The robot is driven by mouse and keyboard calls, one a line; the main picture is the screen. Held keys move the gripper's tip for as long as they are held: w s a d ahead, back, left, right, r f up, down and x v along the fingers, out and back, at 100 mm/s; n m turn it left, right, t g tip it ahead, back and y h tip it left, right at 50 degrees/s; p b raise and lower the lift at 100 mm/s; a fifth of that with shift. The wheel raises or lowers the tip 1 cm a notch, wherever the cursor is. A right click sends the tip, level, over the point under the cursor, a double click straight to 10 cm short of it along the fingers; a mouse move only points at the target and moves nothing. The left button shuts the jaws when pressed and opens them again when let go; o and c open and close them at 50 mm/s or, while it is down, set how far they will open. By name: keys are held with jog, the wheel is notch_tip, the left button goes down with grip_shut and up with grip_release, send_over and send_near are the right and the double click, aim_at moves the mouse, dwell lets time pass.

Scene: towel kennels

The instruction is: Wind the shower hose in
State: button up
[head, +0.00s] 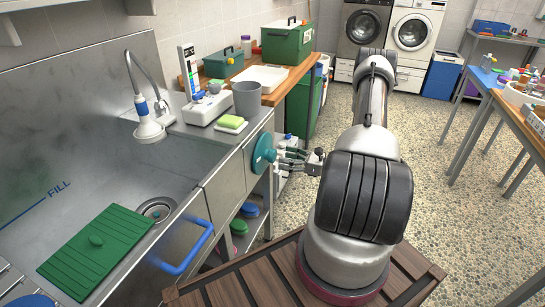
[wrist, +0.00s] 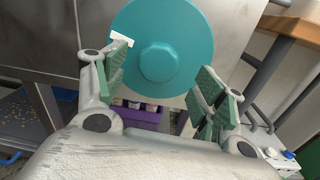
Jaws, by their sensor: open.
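The shower head (head: 149,127), white with a blue collar, stands at the back of the steel sink unit. Its grey hose (head: 143,68) arches up behind it. A round teal disc with a raised hub (head: 263,152) is mounted on the unit's front panel. In the wrist view the teal disc (wrist: 185,30) faces me, with its hub (wrist: 160,62) near the middle. My gripper (head: 284,157) is in front of the disc. In the wrist view my gripper (wrist: 165,78) is open, its green-padded fingers either side of the hub. I cannot tell whether they touch the disc.
A blue bar handle (head: 186,250) sticks out from the sink front. A green drainer board (head: 96,245) lies in the basin. A grey cup (head: 246,98) and sponges (head: 231,122) stand on the ledge.

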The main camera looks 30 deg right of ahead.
aim_at(272, 155)
jog(key=x, duration=0.6)
jog(key=shift+w+a, duration=0.2)
jog(key=c, duration=1.4)
